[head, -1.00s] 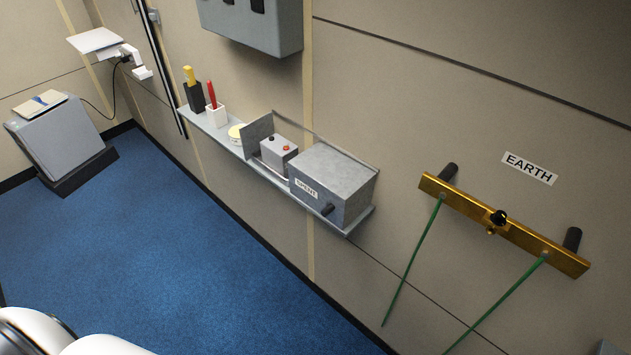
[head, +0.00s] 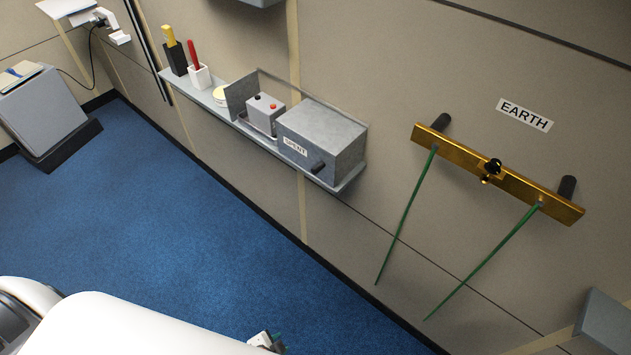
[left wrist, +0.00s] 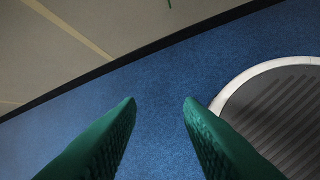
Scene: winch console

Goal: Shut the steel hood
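The steel hood (head: 320,138) is a mottled grey metal box with a "SPENT" label and a dark knob on its front. It sits at the right end of the wall shelf (head: 205,100). Left of it, a small grey block (head: 265,113) with a red and a black terminal stands uncovered, with an upright grey plate (head: 240,92) beside it. My left gripper (head: 268,343) shows small at the bottom edge of the head view, far below the shelf. In the left wrist view its green fingers (left wrist: 160,103) are apart and empty above blue floor. My right gripper is out of view.
A black holder (head: 175,62) and a white holder (head: 199,76) stand on the shelf's left part. A brass bar (head: 480,168) with two hanging green leads is on the wall at right. A grey box (head: 605,322) is at lower right. The blue floor is clear.

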